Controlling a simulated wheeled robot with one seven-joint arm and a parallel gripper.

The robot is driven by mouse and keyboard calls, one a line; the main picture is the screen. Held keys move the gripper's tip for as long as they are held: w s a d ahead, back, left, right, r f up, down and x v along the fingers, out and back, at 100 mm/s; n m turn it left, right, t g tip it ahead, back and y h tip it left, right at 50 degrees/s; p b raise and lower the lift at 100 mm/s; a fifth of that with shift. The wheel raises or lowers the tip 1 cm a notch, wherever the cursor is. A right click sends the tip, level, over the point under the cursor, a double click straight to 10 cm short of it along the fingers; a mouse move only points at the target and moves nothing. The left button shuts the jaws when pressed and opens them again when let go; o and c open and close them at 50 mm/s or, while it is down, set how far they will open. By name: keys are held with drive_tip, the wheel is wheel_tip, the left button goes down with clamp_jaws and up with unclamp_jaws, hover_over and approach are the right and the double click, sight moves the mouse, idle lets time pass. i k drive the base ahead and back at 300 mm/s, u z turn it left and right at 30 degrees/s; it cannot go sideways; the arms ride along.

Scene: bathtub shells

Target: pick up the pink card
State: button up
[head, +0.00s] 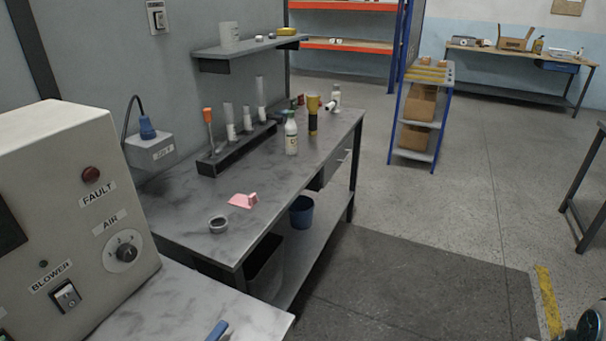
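The pink card (243,201) lies on the grey workbench (185,204), close to its front edge. It is a small pink piece with a raised or folded part at its right end. A grey ring-shaped object (218,224) lies just to its lower left, apart from it. My gripper cannot be made out in the head view. A dark rounded piece at the bottom right corner may be part of my arm, but I cannot tell.
A rack with upright tubes (236,148), a white bottle (291,133) and a yellow flashlight-like object (313,115) stand farther back on the bench. A control box (75,215) fills the left foreground. Open floor (400,265) lies to the right.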

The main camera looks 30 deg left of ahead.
sight(247, 202)
drive_tip(key=u, duration=0.4)
drive_tip(key=i, duration=1.5)
drive_tip(key=u, duration=1.2)
drive_tip(key=i, duration=1)
drive_tip(key=u, duration=0.55)
